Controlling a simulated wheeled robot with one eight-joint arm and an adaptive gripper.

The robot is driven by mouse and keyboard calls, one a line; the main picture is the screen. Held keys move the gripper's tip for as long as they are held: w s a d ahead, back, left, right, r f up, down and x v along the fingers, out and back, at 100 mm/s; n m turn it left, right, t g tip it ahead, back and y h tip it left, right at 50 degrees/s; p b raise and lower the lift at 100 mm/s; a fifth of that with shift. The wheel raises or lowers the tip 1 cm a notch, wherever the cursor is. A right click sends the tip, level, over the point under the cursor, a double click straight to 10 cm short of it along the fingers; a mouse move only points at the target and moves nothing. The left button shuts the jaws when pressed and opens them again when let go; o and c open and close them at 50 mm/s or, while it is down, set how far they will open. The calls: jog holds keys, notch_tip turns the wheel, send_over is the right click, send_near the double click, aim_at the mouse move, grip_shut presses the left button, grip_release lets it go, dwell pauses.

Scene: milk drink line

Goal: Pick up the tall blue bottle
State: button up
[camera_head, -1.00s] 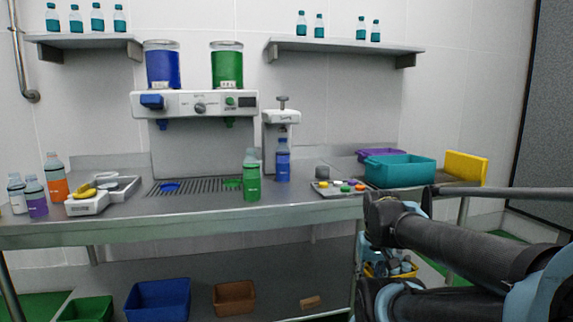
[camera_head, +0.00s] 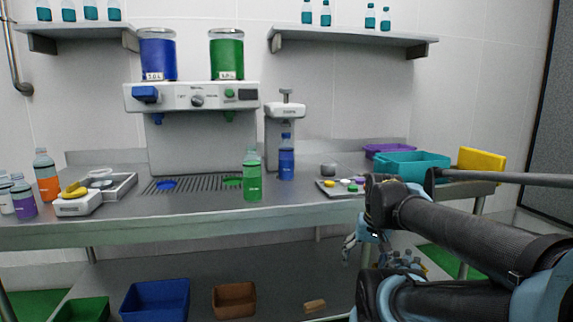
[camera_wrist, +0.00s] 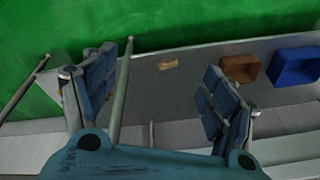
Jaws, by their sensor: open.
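The tall blue bottle (camera_head: 287,160) stands upright on the steel counter (camera_head: 220,208), below the white press on the wall side. The green bottle (camera_head: 252,177) stands to its left and a little nearer. My gripper (camera_head: 352,246) shows small and partly behind my arm in the head view, below the counter's front edge and to the right of the blue bottle. In the wrist view my gripper (camera_wrist: 160,95) has its two fingers wide apart with nothing between them. The blue bottle does not show in the wrist view.
A tray with small coloured caps (camera_head: 336,191) lies right of the blue bottle. A teal bin (camera_head: 412,167) stands farther right. Orange (camera_head: 47,178) and purple (camera_head: 23,199) bottles stand at the left. Blue (camera_head: 155,300) and brown (camera_head: 234,300) bins sit on the lower shelf.

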jog(key=w+a+r+m+t+y, duration=0.1)
jog(key=w+a+r+m+y, duration=0.15)
jog(key=w+r, duration=0.3)
jog(key=w+a+r+m+t+y, duration=0.1)
jog(key=w+a+r+m, duration=0.3)
jog(key=w, duration=0.2)
jog(key=m+t+y, duration=0.5)
jog(key=m+y, duration=0.1)
jog(key=m, duration=1.2)
send_near(286, 149)
jog(key=d+r, duration=0.2)
jog(key=d, duration=0.3)
jog(key=shift+g, duration=0.3)
jog(key=x, duration=1.7)
jog(key=shift+s+a+r, duration=0.1)
jog(key=shift+a+r, duration=0.05)
jog(key=shift+a, duration=0.05)
grip_shut()
